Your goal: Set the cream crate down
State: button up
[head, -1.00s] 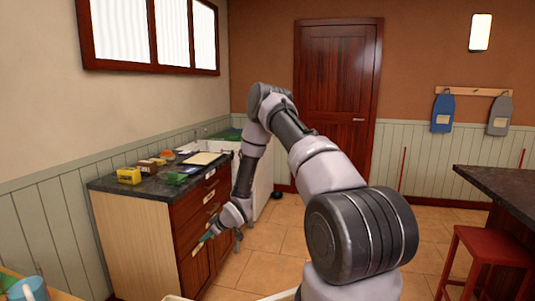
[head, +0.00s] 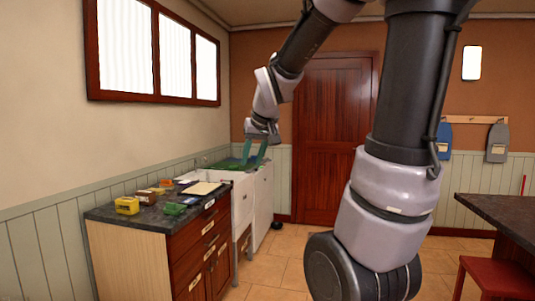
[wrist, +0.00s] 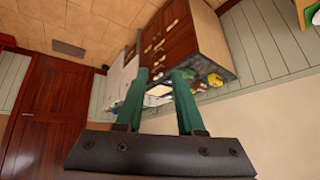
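I cannot make out a cream crate for certain in either current view. A flat cream item (head: 202,188) lies on the dark counter at the left in the head view, and I cannot tell whether it has walls. My gripper (head: 254,155) is raised in front of the far end of the counter row. In the wrist view, the two green fingers of my gripper (wrist: 160,73) stand apart with nothing held between them. The cabinet and counter show some distance beyond the fingers.
The dark counter (head: 100,212) holds a yellow item (head: 127,206), a green item (head: 174,209) and other small things. White units (head: 243,200) stand beyond it. A dark island (head: 500,214) and red stool (head: 490,277) are at the right. Tiled floor (head: 275,270) lies between.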

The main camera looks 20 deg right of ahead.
jog(key=s+a+r+m+y, duration=0.1)
jog(key=s, duration=0.6)
jog(key=s+a+r+m+y, duration=0.1)
jog(key=s+r+m, duration=0.1)
jog(key=s, duration=0.6)
jog(key=shift+s+r, duration=0.25)
